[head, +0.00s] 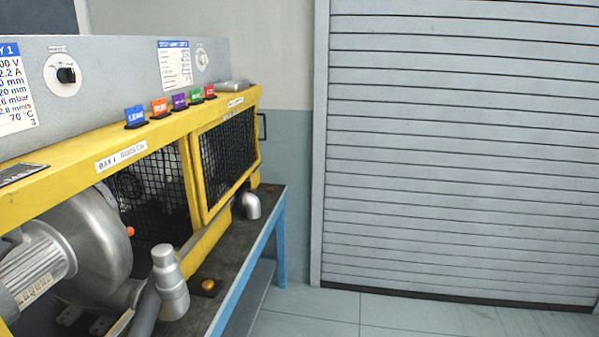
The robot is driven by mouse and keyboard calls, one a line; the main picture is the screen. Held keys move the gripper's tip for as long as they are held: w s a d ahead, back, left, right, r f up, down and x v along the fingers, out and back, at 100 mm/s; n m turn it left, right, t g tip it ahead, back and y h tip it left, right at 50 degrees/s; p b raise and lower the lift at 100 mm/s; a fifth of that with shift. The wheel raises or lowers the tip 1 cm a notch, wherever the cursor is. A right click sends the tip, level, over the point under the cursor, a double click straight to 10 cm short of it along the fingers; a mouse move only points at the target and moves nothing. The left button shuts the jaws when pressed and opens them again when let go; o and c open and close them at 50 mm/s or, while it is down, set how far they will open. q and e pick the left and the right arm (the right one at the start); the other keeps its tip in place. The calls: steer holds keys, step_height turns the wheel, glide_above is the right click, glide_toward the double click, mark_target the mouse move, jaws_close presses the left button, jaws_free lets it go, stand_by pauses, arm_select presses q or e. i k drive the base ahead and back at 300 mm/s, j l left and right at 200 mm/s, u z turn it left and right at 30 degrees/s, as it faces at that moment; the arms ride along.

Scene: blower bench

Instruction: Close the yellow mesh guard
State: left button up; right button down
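A yellow-framed bench enclosure runs along the left of the head view. At its far end, a yellow mesh guard (228,152) with black mesh sits in the front frame. It looks about flush, but I cannot tell whether it is latched. A black handle (262,127) shows at its far edge. The nearer bay, labelled Bay 1 guard (121,157), has black mesh (150,195) beside the silver blower (88,240). The blower hides part of this mesh, and I cannot tell whether that bay's guard is open. Neither gripper is in view.
Small coloured tags (160,107) stand on the yellow top rail. A silver pipe outlet (168,280) and an elbow pipe (250,205) stand by the blue-legged bench's front edge (262,235). Open floor (400,315) lies right, before a grey roller shutter (460,150).

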mark_target(207, 216)
steer(key=i+z, duration=0.2)
steer(key=i, duration=1.5)
